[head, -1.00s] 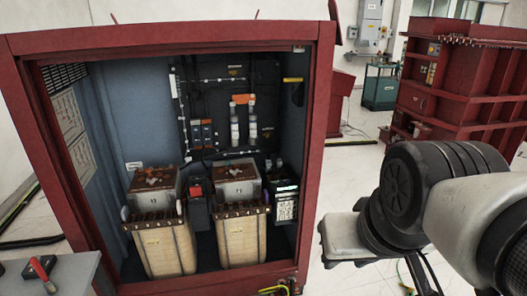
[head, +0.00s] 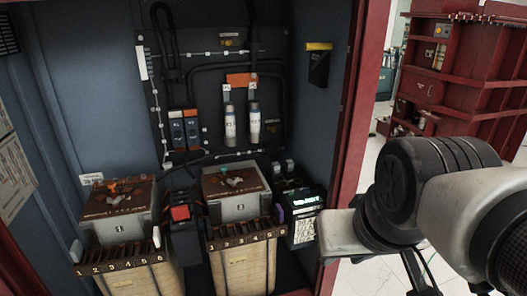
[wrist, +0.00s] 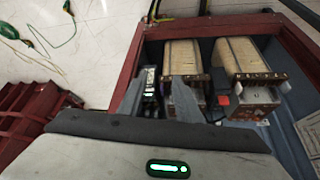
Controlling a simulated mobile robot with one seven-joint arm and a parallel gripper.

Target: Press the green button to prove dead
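I cannot make out a green button for certain in any view. A black unit (head: 305,225) with a lit display and a pale labelled front stands at the right inside the open red cabinet (head: 362,110). It also shows in the wrist view (wrist: 150,92), partly behind a finger. A red square (head: 180,213) sits on a dark box (head: 184,240) between the two transformers. My gripper (wrist: 164,82) has its two grey fingers apart with nothing held between them. It points toward the cabinet opening, and its distance from the unit is unclear.
Two cream transformers, left (head: 140,275) and right (head: 240,265), with numbered terminals fill the cabinet floor. Fuses (head: 230,127) and switches (head: 177,130) are on the back panel. Red equipment (head: 460,95) stands behind at right. Cables (wrist: 55,45) lie on the white floor.

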